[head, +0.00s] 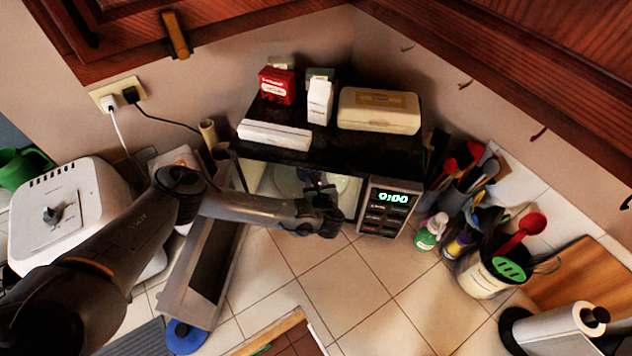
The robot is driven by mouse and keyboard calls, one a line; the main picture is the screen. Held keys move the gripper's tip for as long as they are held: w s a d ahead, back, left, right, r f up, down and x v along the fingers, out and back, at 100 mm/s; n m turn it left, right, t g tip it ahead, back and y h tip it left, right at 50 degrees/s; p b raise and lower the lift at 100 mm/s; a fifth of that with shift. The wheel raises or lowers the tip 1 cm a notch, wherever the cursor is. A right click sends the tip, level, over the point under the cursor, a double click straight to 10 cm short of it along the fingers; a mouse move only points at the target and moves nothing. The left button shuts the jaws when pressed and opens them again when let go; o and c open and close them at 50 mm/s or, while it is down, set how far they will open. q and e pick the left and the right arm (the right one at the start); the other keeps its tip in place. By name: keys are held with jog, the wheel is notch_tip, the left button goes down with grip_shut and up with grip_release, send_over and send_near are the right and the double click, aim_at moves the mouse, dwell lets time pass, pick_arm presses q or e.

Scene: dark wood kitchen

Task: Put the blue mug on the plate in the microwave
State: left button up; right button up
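The microwave (385,229) stands against the back wall with its door (190,285) swung open to the left. Inside, a pale round plate (287,181) partly shows. My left arm reaches across the open door, and my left gripper (317,182) is at the microwave opening, over the plate's right part. The gripper is small and dark here, and I cannot tell whether its fingers are open or shut. I cannot make out the blue mug; it may be hidden by the gripper and wrist. My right gripper is not in view.
Boxes and cartons (379,110) sit on top of the microwave. Utensil holders (484,275) and small bottles (431,231) stand to its right. A white appliance (62,215) is at left. A blue round object (185,338) lies below the door. The tiled counter in front is clear.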

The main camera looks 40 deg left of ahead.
pick_arm(q)
jog(key=shift+s+d+r, duration=0.1)
jog(key=shift+r, duration=0.15)
jog(key=v, duration=1.1)
jog(key=shift+s+d+r, duration=0.15)
jog(key=shift+d+r, duration=0.05)
jog(key=shift+d, duration=0.05)
